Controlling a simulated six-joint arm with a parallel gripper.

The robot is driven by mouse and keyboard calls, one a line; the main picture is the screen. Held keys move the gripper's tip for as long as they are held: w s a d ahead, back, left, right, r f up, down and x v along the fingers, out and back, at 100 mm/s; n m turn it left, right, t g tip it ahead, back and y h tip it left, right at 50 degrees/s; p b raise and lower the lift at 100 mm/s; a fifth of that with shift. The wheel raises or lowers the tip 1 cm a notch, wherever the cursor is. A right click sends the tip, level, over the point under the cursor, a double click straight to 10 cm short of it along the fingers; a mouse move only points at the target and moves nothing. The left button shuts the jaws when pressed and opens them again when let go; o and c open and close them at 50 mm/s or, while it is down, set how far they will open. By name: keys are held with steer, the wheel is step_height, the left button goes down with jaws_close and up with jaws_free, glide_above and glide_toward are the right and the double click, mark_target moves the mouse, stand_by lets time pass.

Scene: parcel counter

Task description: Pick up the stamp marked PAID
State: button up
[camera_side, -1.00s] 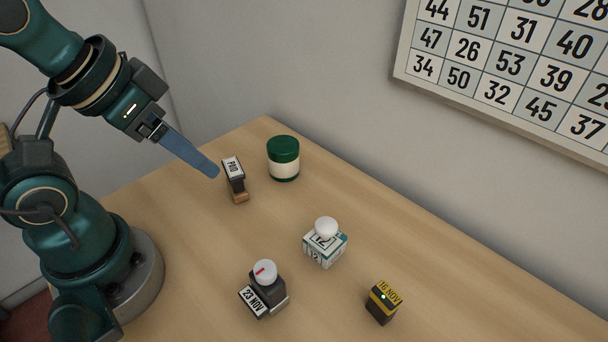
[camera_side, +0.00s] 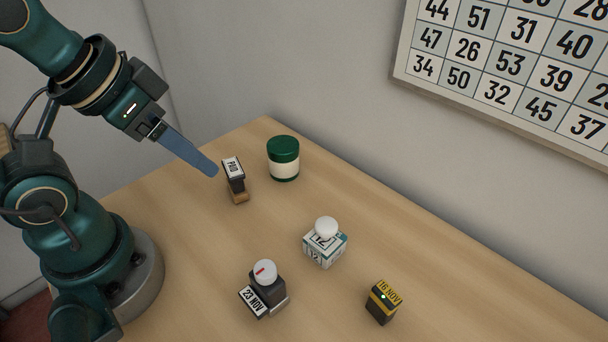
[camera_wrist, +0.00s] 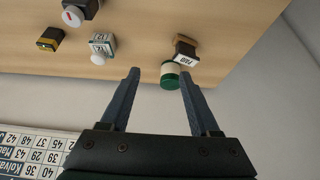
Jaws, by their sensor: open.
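The PAID stamp (camera_side: 235,180) stands on the table, with a dark body, a white label on top and a wooden foot. In the wrist view the PAID stamp (camera_wrist: 185,50) lies beyond the right fingertip. My gripper (camera_side: 215,172) is close to the stamp's left in the side view and appears raised above the table. In the wrist view my gripper (camera_wrist: 160,72) has its two blue fingers apart with nothing held between them. The near finger hides the other in the side view.
A green-lidded jar (camera_side: 284,160) stands just right of the stamp. A white-knobbed block (camera_side: 325,243), a 23 NOV stamp (camera_side: 265,290) and a 16 NOV stamp (camera_side: 382,303) stand nearer the front. A number board (camera_side: 510,75) hangs on the wall. The table (camera_side: 200,240) is clear between them.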

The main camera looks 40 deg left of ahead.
step_height(320, 180, up, 5)
steer(key=m+g+y, duration=0.1)
steer(key=m+y, duration=1.2)
steer(key=m, duration=0.9)
glide_above(238, 180)
steer(key=f, duration=1.2)
steer(key=a+f, duration=0.1)
steer(key=f, duration=0.5)
steer(key=shift+w, duration=0.15)
steer(key=shift+f, duration=0.4)
steer(key=shift+w+a+f, duration=0.1)
steer(key=shift+a+f, duration=0.05)
steer(key=shift+f, duration=0.05)
steer(key=shift+x, duration=2.35)
jaws_close()
